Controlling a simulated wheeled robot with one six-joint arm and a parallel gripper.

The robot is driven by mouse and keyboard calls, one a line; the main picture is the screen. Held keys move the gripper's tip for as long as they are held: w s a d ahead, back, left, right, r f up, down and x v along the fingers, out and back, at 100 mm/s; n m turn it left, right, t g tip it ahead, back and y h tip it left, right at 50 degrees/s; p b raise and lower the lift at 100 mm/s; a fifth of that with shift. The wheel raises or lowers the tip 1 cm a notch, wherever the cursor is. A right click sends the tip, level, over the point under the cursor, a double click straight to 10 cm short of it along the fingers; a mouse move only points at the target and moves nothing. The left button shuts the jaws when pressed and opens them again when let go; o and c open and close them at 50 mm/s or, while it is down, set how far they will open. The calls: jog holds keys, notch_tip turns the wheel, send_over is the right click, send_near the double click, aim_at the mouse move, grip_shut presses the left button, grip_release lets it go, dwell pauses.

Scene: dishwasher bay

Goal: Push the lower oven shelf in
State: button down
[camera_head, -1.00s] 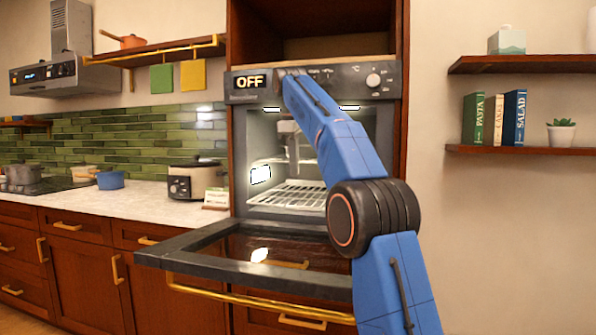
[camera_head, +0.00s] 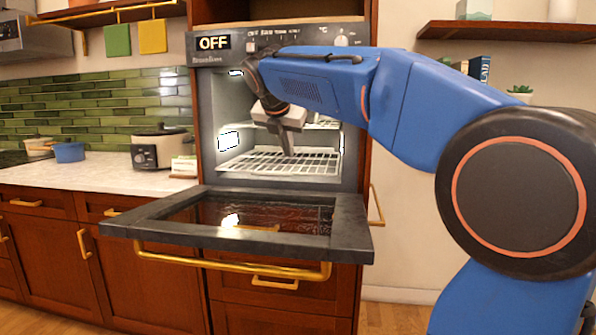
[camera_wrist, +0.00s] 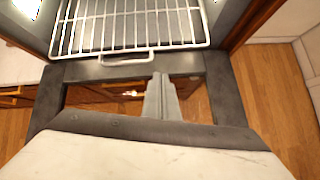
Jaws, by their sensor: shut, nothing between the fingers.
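The lower oven shelf (camera_head: 255,160) is a white wire rack low in the open oven, its front edge near the opening. It also shows at the top of the wrist view (camera_wrist: 85,38), with a small wire loop (camera_wrist: 127,58) at its front. My gripper (camera_head: 288,153) is shut and empty, tilted downward at the oven mouth. In the wrist view its fingertips (camera_wrist: 160,78) show just below the shelf's front edge, right of the loop. I cannot tell whether they touch the shelf.
The oven door (camera_head: 350,233) is folded down flat, with a gold bar handle (camera_head: 230,262) along its front. Another rack (camera_head: 325,122) shows higher in the oven, partly behind my arm. A counter with a cooker (camera_head: 160,148) stands left; wall shelves (camera_head: 500,31) hang right.

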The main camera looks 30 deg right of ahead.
aim_at(303, 167)
jog(key=w+d+f+n, duration=0.1)
jog(key=f, duration=0.1)
jog(key=w+d+f, duration=0.1)
jog(key=f, duration=0.2)
jog(key=w+d+f+n, duration=0.1)
jog(key=d+f, duration=0.1)
jog(key=f, duration=0.1)
jog(key=shift+w+f+n+t, duration=0.15)
jog(key=shift+n+t, duration=0.15)
jog(key=shift+t, duration=0.1)
jog(key=w+d, duration=0.2)
jog(key=shift+w+f, duration=0.2)
jog(key=shift+w, duration=0.15)
jog(key=shift+w+d, duration=0.3)
jog(key=shift+w, duration=0.2)
jog(key=w+d, duration=0.3)
jog(key=w, duration=0.2)
jog(key=w+d, duration=0.2)
jog(key=w, duration=0.1)
jog(key=shift+d, duration=0.35)
jog(key=shift+s, duration=0.1)
